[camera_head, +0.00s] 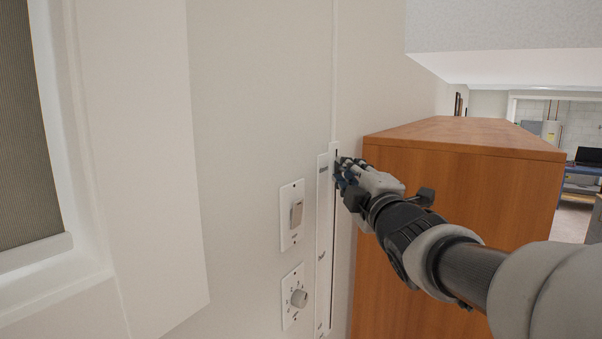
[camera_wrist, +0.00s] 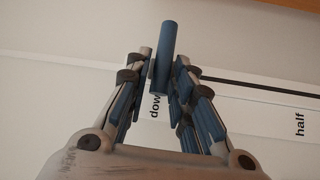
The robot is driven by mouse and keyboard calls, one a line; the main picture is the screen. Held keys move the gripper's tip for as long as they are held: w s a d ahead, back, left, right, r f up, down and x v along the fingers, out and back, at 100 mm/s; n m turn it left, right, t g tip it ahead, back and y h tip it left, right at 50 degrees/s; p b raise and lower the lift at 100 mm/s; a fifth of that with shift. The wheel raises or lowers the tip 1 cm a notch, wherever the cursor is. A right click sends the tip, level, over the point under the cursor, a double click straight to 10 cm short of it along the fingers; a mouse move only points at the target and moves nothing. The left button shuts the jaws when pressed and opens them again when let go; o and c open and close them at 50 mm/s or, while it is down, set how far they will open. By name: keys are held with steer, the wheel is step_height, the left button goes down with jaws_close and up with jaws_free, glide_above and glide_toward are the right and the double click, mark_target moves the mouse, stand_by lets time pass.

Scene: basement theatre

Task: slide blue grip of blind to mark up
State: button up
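The blue grip (camera_wrist: 167,50) is a short blue cylinder standing out from the slot, beside the "down" mark (camera_wrist: 155,106) in the wrist view. My gripper (camera_wrist: 165,72) has its fingers on both sides of it and looks closed on it. In the head view my gripper (camera_head: 345,170) is at the upper end of the white marked strip (camera_head: 323,215) on the wall and hides the grip there. The "half" mark (camera_wrist: 299,124) is farther along the strip. The lowest mark (camera_head: 320,328) is too small to read. The blind (camera_head: 20,130) covers the window at the left.
A switch plate (camera_head: 292,215) and a knob plate (camera_head: 293,297) sit on the wall just left of the strip. A wooden cabinet (camera_head: 450,220) stands close on the right, behind my arm. The wall below my gripper along the strip is clear.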

jaws_close()
steer(key=shift+f, duration=0.1)
stand_by(0.3)
